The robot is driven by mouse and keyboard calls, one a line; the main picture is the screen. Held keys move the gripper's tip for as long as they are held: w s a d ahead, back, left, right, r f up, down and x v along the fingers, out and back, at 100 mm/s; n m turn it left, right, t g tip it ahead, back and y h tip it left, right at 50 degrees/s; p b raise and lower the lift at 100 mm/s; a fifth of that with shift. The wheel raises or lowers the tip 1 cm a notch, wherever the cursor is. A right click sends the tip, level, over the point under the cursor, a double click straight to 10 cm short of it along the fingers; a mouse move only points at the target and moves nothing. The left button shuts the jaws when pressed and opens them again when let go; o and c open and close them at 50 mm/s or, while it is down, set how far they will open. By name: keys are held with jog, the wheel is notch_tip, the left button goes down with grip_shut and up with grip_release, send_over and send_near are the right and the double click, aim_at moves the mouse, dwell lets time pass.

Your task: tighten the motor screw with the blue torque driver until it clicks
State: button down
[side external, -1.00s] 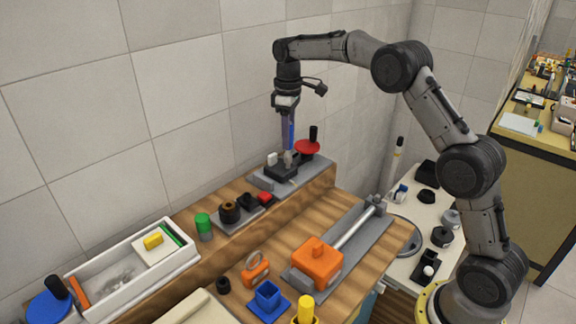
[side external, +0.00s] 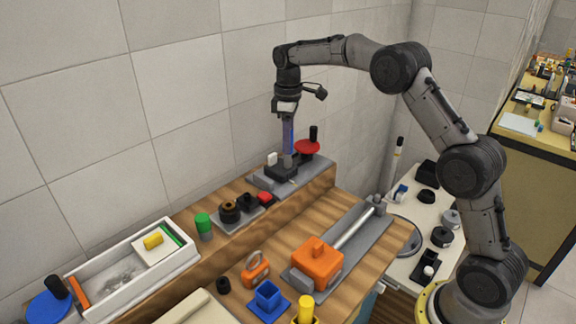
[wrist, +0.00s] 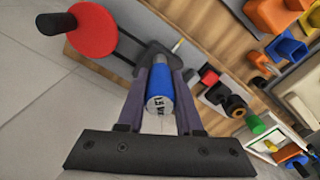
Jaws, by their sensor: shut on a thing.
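My gripper (side external: 288,148) points straight down over the grey plate (side external: 262,183) at the back of the raised shelf. It is shut on the blue torque driver, which shows as a blue strip between the fingers in the side view. In the wrist view the blue driver (wrist: 160,88) stands between both fingers, its pale lettered end towards the camera. A dark block (side external: 279,171), which looks like the motor, sits on the plate directly under the driver. The screw and the driver's tip are hidden, so I cannot tell whether they touch.
A red disc with a black handle (side external: 307,147) stands close behind the gripper, to the right. A small white piece (side external: 272,158) is just left. Dark parts, a red piece (side external: 265,198) and a green cylinder (side external: 203,222) line the shelf. An orange block (side external: 316,262) lies lower down.

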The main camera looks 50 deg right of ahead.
jog(key=m, duration=0.5)
dwell(0.3)
jog(key=shift+m, duration=0.9)
jog(key=m, duration=0.3)
jog(key=shift+m, duration=0.4)
jog(key=m, duration=0.4)
jog(key=shift+r, duration=0.15)
